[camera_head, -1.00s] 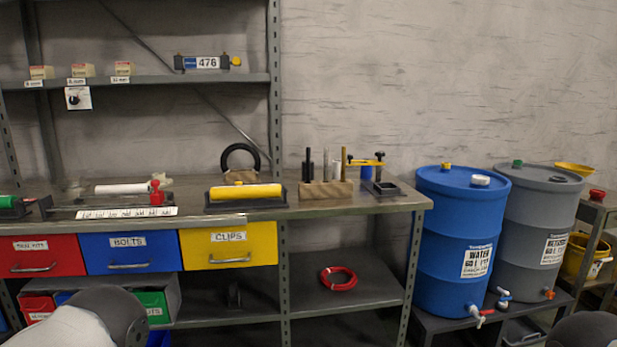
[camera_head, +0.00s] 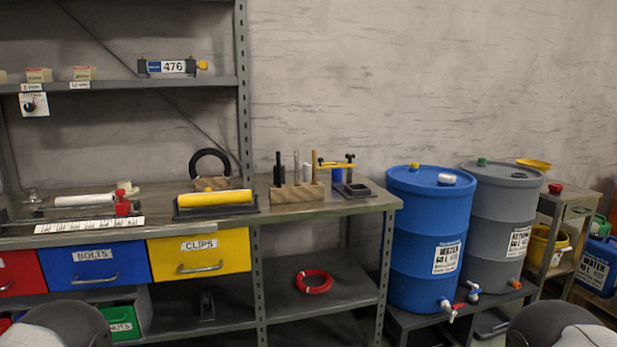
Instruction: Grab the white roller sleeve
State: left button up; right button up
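The white roller sleeve (camera_head: 85,200) lies lengthwise on the workbench at the left, just behind a white ruled strip (camera_head: 90,225) and left of a red clamp-like part (camera_head: 122,205). A similar yellow roller (camera_head: 216,198) rests on a dark tray to its right. Parts of my two arms show at the bottom left and bottom right edges, well short of the bench. Neither gripper's fingers are in view.
The bench (camera_head: 330,207) also holds a black ring on a stand (camera_head: 210,160), a wooden block with upright rods (camera_head: 297,192) and a yellow clamp tool (camera_head: 337,164). Drawers sit below. A blue barrel (camera_head: 430,240) and a grey barrel (camera_head: 500,220) stand right of the bench.

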aim_at(307, 167)
jog(key=i+j, duration=0.1)
jog(key=i, duration=0.4)
jog(key=i+j, duration=0.1)
jog(key=i, duration=0.35)
